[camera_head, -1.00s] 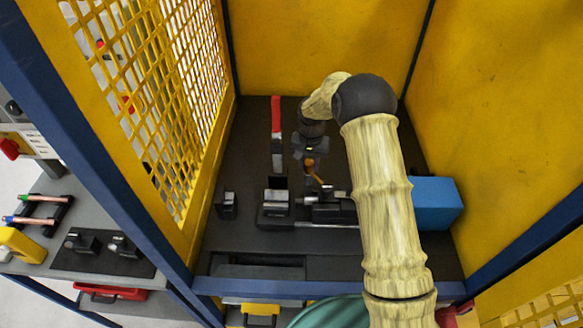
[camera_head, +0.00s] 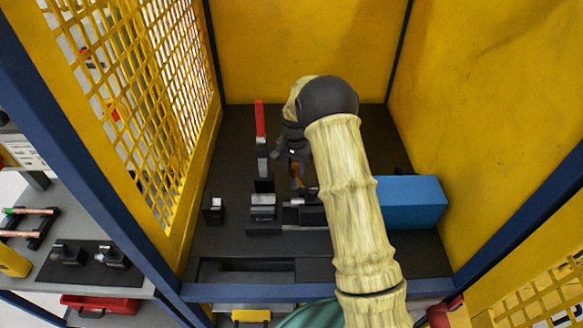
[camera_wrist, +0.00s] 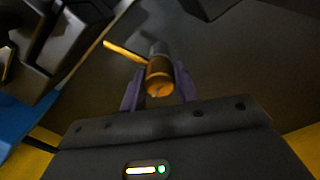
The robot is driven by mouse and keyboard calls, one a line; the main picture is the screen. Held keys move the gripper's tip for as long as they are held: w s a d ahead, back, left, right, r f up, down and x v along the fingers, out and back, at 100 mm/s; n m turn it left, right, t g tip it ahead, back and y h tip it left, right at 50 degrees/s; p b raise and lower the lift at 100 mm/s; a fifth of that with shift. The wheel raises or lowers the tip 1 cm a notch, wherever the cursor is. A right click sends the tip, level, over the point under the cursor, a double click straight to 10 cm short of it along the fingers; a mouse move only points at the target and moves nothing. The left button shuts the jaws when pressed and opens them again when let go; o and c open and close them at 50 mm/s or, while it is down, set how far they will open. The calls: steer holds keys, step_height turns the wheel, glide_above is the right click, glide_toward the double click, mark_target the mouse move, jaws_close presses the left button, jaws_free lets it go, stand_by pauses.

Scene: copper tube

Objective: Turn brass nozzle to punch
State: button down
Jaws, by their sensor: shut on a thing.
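The brass nozzle (camera_wrist: 159,78) is between the two purple fingers of my gripper (camera_wrist: 158,88) in the wrist view. My gripper is shut on it. A grey cylindrical part joins its far end, and a thin brass-coloured arm sticks out to the upper left. In the head view my gripper (camera_head: 297,162) hangs above the dark bench, behind the black fixture (camera_head: 263,214). The nozzle shows there only as a small orange patch (camera_head: 297,177). I cannot tell which part is the punch. My arm hides the fixture's right end.
A red-topped lever (camera_head: 260,118) stands upright just left of my gripper. A blue box (camera_head: 412,203) lies to the right. A small black block (camera_head: 214,210) stands at the left. Yellow walls and a mesh panel (camera_head: 165,100) enclose the bench. The bench behind the fixture is mostly clear.

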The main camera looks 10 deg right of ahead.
mark_target(295, 165)
steer(key=c, duration=1.1)
jaws_free()
steer(key=shift+o, duration=0.2)
step_height(295, 165, up, 17)
steer(key=b, duration=0.3)
steer(key=shift+r, duration=0.2)
